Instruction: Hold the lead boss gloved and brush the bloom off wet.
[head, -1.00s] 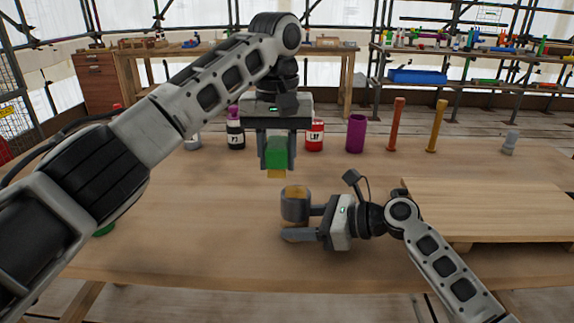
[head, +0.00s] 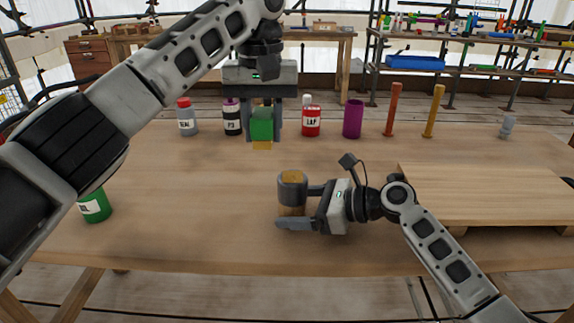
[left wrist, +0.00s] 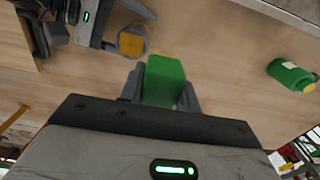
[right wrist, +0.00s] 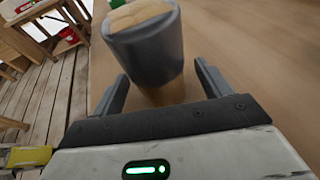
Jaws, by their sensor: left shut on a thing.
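The lead boss (head: 292,188) is a grey cylinder with a tan top, upright on the table, with a tan part below it. It also shows in the left wrist view (left wrist: 131,42) and close up in the right wrist view (right wrist: 150,50). My right gripper (head: 299,208) is open, coming from the right, its fingers either side of the tan lower part with visible gaps. My left gripper (head: 263,131) is shut on a green block-shaped brush (head: 262,123) with a yellow underside. It holds the brush in the air, up and left of the boss in the picture.
A grey bottle (head: 187,121), black bottle (head: 232,119), red bottle (head: 311,121), purple cup (head: 352,119) and two upright rods line the back. A green bottle (head: 95,207) stands at left. A wooden board (head: 490,195) lies at right. The table's left middle is clear.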

